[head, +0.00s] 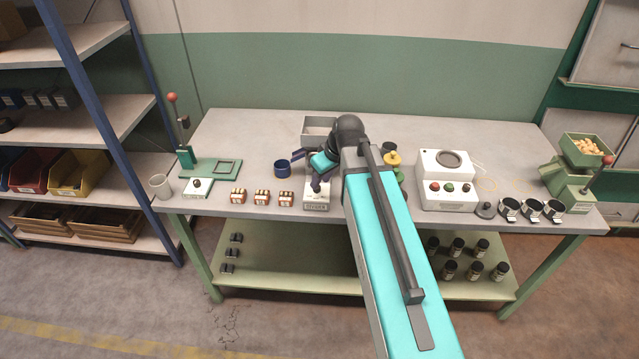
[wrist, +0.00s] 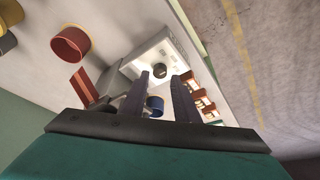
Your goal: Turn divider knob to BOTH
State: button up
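A blue ring (head: 282,168) and several small brown boxes (head: 261,197) lie left of the white box. A grey tray (head: 318,123) stands behind. A white button panel (head: 447,180) is at right. Another small white box with a knob (head: 197,184) is at left.

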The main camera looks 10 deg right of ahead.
jog(key=b+v, duration=0.1)
jog(key=v, duration=0.9)
jog(key=shift+r+b, duration=0.25)
jog(key=shift+b, duration=0.15)
dwell(0.4)
jog(key=s+a+f+g, duration=0.2)
jog(key=s+f, duration=0.2)
jog(key=f, duration=0.6)
jog(key=s+a+f+g, duration=0.15)
jog(key=s+f, duration=0.25)
jog(key=f, duration=0.6)
jog(key=s+a+f+g, duration=0.15)
jog(key=s+f, duration=0.25)
jog(key=f, duration=0.6)
jog(key=s+d+f+m+g+h, duration=0.1)
jog(key=s+f+m+g, duration=0.3)
jog(key=s+f, duration=1.7)
jog(key=shift+s+d+f+m+g+h, duration=0.25)
jog(key=shift+s+m+g+h, duration=0.35)
jog(key=shift+s, duration=1.45)
